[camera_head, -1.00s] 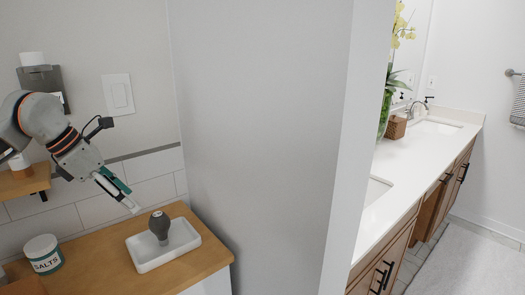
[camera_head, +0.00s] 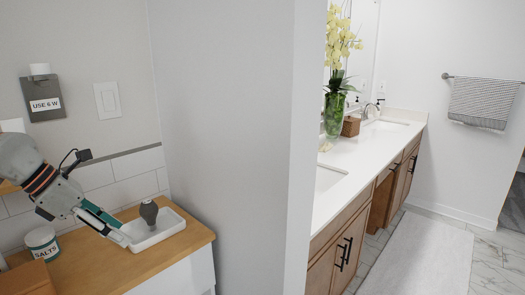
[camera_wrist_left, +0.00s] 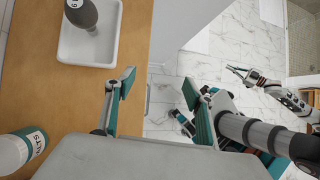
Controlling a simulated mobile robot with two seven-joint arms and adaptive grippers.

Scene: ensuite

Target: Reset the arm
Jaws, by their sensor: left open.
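My left gripper (camera_head: 124,238) reaches in from the left in the head view. It shows at the front-left edge of the white tray. In the left wrist view its two fingers stand wide apart with nothing between them (camera_wrist_left: 158,88), so it is open and empty. My right gripper (camera_wrist_left: 240,74) shows small at the upper right of the left wrist view, over the marble floor. I cannot tell whether its fingers are open or shut. It is out of the head view.
A grey bulb-shaped object (camera_head: 149,212) stands in the white tray (camera_head: 172,229) on a wooden counter (camera_head: 113,268). A salts jar (camera_head: 42,243) stands left. A grey wall (camera_head: 235,150) separates this counter from the vanity (camera_head: 345,185).

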